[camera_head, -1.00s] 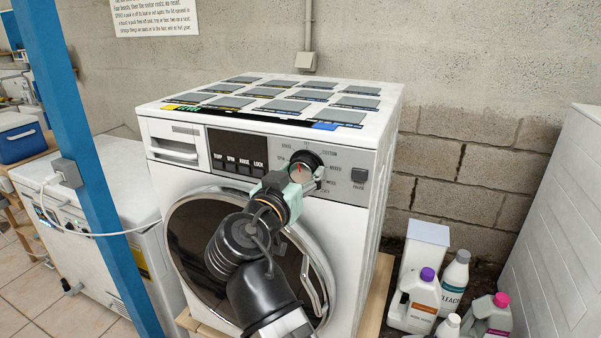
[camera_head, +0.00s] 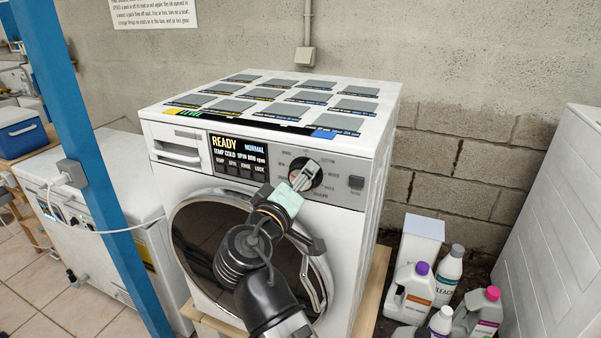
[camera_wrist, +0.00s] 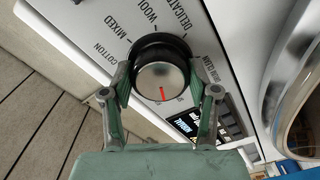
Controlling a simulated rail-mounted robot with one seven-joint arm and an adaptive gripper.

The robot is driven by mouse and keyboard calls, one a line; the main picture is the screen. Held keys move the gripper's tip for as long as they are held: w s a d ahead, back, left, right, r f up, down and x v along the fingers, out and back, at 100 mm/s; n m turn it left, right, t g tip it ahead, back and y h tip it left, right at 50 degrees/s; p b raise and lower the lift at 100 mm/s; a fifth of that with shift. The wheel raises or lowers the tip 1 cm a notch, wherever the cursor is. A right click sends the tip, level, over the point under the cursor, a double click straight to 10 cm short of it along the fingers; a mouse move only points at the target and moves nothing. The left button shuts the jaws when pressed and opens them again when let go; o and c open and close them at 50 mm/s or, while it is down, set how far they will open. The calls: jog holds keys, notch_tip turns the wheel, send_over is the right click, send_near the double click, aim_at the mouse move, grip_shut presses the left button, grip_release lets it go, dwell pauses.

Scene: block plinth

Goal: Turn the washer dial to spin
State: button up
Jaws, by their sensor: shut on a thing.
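The washer (camera_head: 347,215) is white, with a round control dial (camera_head: 317,175) on its upper front. My gripper (camera_head: 303,177) is at this dial from the front. In the wrist view the two fingers (camera_wrist: 160,79) are closed against opposite sides of the silver dial knob (camera_wrist: 160,73). The knob's short red mark points toward my palm, at the bottom of the picture. The display (camera_head: 238,153) reads READY, NORMAL, COLD and SPIN 800 rpm.
The round door (camera_head: 195,240) is shut below the dial, behind my arm. A blue post (camera_head: 85,165) stands at the left. Detergent bottles (camera_head: 412,290) and a white box (camera_head: 420,238) stand on the right. A white slatted surface (camera_head: 555,210) rises at the far right.

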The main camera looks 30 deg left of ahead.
jog(key=shift+r+n+p, duration=0.1)
jog(key=shift+n+p, duration=0.65)
jog(key=shift+n, duration=0.45)
jog(key=o, duration=1.2)
jog(key=shift+c, duration=0.2)
jog(key=v, duration=1.2)
